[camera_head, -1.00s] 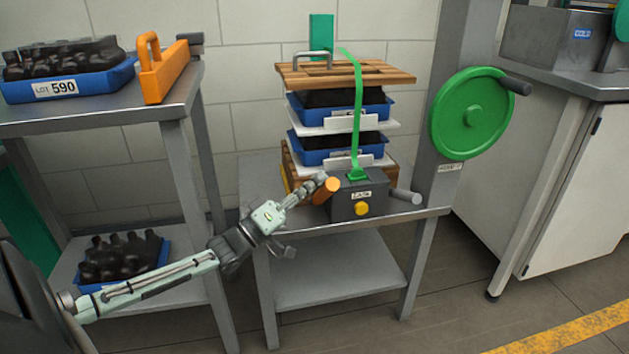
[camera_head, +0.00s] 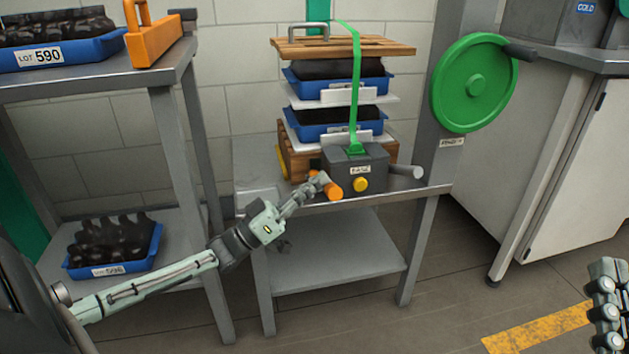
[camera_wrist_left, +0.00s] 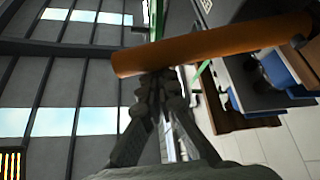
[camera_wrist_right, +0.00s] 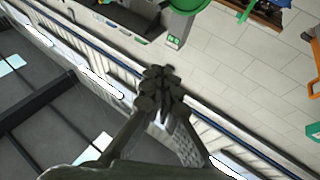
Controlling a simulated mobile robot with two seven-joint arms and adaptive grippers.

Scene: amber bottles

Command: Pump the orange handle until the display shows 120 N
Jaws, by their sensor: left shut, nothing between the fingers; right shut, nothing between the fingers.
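The orange handle (camera_head: 333,191) sticks out at the front left of a dark grey box (camera_head: 362,165) with a yellow knob (camera_head: 361,185). My left gripper (camera_head: 320,182) is shut and empty, its fingertips against or very close to the handle and hiding part of it. In the left wrist view the handle (camera_wrist_left: 210,46) lies across just beyond the shut fingertips (camera_wrist_left: 158,84); contact is hard to tell. My right gripper (camera_head: 605,290) is at the lower right, far from the box; its wrist view shows the fingers (camera_wrist_right: 158,90) shut and empty. I see no readable force display.
A green strap (camera_head: 356,85) runs from the box over a wooden board (camera_head: 345,47) above stacked blue trays (camera_head: 335,83). A green handwheel (camera_head: 475,85) is on the post. A shelf with bottle trays (camera_head: 110,250) stands left.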

